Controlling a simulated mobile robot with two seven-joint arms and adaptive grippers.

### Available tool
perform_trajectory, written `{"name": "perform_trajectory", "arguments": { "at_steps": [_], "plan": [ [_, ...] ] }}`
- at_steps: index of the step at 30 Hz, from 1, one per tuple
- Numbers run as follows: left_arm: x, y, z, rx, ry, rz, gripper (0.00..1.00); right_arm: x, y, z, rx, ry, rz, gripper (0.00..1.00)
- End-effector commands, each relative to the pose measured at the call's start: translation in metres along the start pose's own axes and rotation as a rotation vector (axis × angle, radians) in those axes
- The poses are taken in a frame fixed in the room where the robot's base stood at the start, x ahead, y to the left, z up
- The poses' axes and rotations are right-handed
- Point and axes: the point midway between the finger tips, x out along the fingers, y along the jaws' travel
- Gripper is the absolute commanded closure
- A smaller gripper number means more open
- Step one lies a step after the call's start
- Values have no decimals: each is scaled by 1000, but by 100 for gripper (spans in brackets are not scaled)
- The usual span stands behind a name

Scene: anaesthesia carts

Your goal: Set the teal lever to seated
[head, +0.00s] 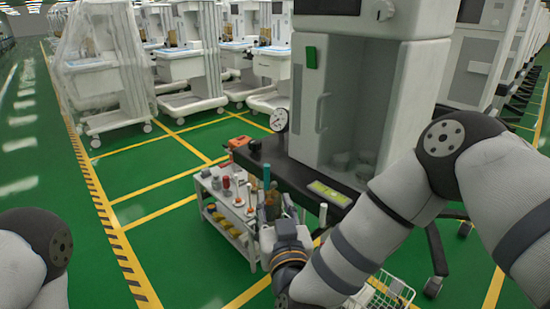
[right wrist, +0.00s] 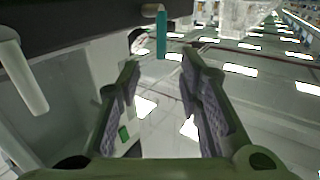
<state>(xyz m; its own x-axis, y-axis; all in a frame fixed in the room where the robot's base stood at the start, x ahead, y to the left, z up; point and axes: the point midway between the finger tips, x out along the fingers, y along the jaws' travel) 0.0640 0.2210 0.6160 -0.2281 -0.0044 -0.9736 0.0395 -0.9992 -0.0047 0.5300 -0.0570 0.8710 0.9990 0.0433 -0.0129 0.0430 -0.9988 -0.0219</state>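The teal lever (head: 266,173) is a short upright rod at the front edge of a dark cart base in the head view. In the right wrist view the teal lever (right wrist: 161,36) shows at top centre, in line with the gap between my fingertips. My right gripper (head: 271,204) is just below the lever in the head view. In the right wrist view my right gripper (right wrist: 162,62) is open, with nothing visibly gripped. I cannot tell whether the lever's end is between the fingertips. My left gripper is out of view.
A pale lever (head: 323,214) stands to the right of my gripper; it also shows in the right wrist view (right wrist: 24,78). A small white trolley (head: 222,212) with bottles is left of the gripper. A wire basket (head: 385,294) is below my right arm. Green floor is free at left.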

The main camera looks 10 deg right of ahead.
Motion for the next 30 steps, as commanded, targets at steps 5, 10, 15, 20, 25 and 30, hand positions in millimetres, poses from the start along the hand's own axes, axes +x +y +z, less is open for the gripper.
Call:
{"name": "perform_trajectory", "arguments": {
  "at_steps": [5,10,15,20,25,30],
  "plan": [
    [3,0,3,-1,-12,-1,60,12,0,-1,2,9,6,67],
    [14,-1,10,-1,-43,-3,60,54,2,2,3,6,9,67],
    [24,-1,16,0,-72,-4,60,94,1,2,2,5,7,67],
    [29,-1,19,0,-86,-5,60,116,0,0,2,5,5,67],
    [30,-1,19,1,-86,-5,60,122,0,-3,1,8,3,67],
    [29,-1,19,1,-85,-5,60,122,0,-4,1,8,3,71]
  ]
}}
